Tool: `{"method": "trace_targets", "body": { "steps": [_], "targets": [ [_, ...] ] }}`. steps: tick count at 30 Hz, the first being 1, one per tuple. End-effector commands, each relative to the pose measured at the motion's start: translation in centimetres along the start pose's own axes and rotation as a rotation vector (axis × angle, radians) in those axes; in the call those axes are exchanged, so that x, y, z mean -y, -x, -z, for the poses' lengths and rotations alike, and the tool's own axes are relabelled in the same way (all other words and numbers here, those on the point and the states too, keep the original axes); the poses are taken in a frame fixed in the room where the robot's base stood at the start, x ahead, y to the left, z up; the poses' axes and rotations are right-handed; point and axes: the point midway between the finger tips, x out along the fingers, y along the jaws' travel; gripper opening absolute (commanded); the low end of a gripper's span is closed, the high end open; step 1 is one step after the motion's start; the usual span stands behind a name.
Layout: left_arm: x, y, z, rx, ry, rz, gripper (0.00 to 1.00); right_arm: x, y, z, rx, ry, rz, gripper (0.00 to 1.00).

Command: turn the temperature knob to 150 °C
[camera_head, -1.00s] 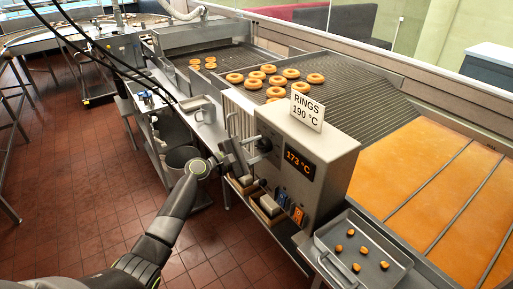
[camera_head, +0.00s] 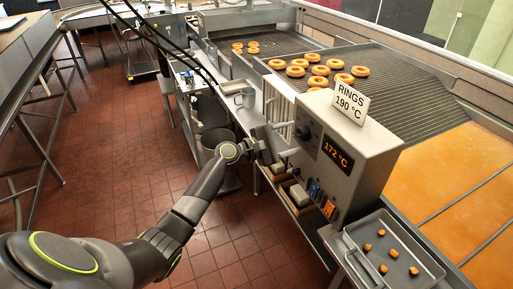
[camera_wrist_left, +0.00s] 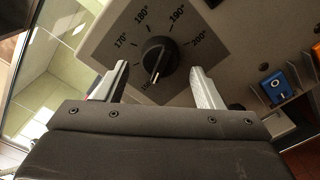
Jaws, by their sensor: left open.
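The temperature knob (camera_wrist_left: 158,57) is black and round with a white pointer line, on a grey dial plate with marks from 170° to 200° readable. In the head view the knob (camera_head: 303,132) is on the left side of the grey control box. My left gripper (camera_wrist_left: 160,69) is open, with one finger on either side of the knob in the wrist picture; I cannot tell whether they touch it. In the head view the left gripper (camera_head: 284,139) is at the knob. The display (camera_head: 336,154) reads 172 °C. My right gripper is not in view.
A sign (camera_head: 350,101) on the box reads RINGS 190 °C. Ring doughnuts (camera_head: 318,81) lie on the conveyor behind. A metal tray (camera_head: 407,273) with several small pieces stands at the front right. The tiled floor at left is clear.

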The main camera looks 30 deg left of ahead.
Motion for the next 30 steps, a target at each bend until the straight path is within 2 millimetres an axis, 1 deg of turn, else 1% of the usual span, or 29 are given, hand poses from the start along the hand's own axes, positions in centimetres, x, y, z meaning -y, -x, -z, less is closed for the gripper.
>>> {"method": "trace_targets", "body": {
  "steps": [3, 5, 12, 18, 21, 24, 30],
  "targets": [
    [0.3, 2.5, 0.3, -0.003, -0.004, 0.002, 0.62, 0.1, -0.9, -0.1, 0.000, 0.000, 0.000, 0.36],
    [0.3, 3.8, 0.3, -0.003, -0.005, 0.002, 0.62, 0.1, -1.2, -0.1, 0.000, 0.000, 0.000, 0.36],
    [0.4, 9.2, 0.4, -0.004, -0.004, 0.004, 0.62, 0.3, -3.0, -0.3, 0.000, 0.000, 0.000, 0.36],
    [0.4, 12.7, 0.3, -0.003, -0.002, 0.005, 0.62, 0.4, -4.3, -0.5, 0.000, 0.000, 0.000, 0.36],
    [0.3, 14.0, 0.3, -0.003, -0.002, 0.004, 0.62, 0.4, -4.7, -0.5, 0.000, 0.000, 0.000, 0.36],
    [0.2, 14.8, 0.2, -0.003, -0.001, 0.003, 0.62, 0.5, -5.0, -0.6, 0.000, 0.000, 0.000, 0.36],
    [0.1, 15.5, 0.1, -0.001, 0.000, 0.002, 0.62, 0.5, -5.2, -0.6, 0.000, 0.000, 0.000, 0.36]
  ]
}}
